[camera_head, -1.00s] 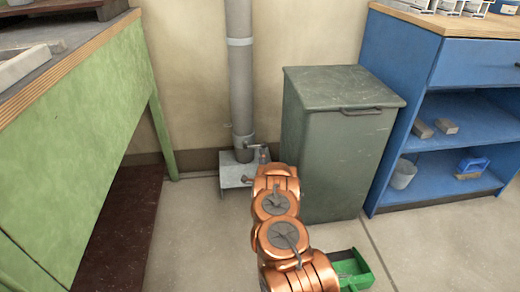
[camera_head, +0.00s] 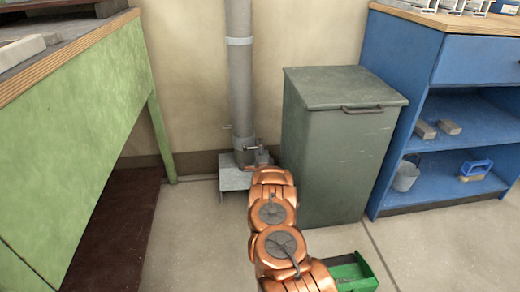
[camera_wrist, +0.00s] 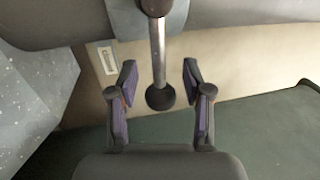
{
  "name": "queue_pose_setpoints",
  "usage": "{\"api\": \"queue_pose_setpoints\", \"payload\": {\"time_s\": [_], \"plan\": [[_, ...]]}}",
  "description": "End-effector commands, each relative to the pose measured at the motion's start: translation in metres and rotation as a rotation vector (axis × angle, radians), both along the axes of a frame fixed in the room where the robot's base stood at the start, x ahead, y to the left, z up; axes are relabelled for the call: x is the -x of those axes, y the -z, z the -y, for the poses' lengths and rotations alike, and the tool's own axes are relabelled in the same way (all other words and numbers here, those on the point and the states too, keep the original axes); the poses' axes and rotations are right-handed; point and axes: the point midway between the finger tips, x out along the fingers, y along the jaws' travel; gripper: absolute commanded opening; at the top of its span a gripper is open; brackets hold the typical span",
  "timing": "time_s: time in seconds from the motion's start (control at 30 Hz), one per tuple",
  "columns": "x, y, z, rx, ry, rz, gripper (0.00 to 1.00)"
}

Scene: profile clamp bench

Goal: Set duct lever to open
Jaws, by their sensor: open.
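The grey vertical duct (camera_head: 240,85) runs down the wall to a pale metal box (camera_head: 234,178) on the floor. In the wrist view the duct (camera_wrist: 95,22) crosses the top. The duct lever, a metal rod (camera_wrist: 158,50) with a dark round knob (camera_wrist: 160,97), sticks out from the duct toward me. My gripper (camera_wrist: 159,68) is open, with one finger on each side of the rod. Gaps show between rod and both fingers. In the head view my copper arm hides most of the gripper near the duct's foot, and the lever's setting is unclear.
A green-grey lidded bin (camera_head: 340,150) stands close right of the duct; a blue shelf unit (camera_head: 440,65) is beyond it. A green bench (camera_head: 85,125) is at left. A pale label (camera_wrist: 107,60) is on the wall.

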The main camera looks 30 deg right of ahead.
Motion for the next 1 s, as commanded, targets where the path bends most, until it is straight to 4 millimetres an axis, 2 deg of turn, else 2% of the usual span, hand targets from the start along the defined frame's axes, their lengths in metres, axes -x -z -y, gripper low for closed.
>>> {"api": "queue_pose_setpoints", "payload": {"time_s": [0.07,0.53,1.0], "plan": [[0.0000,0.0000,0.0000,0.000,0.000,0.000,0.49],[0.0003,0.0000,0.0005,0.000,0.001,0.000,0.00],[0.0032,0.0001,0.0057,-0.001,0.010,0.000,0.00]]}}
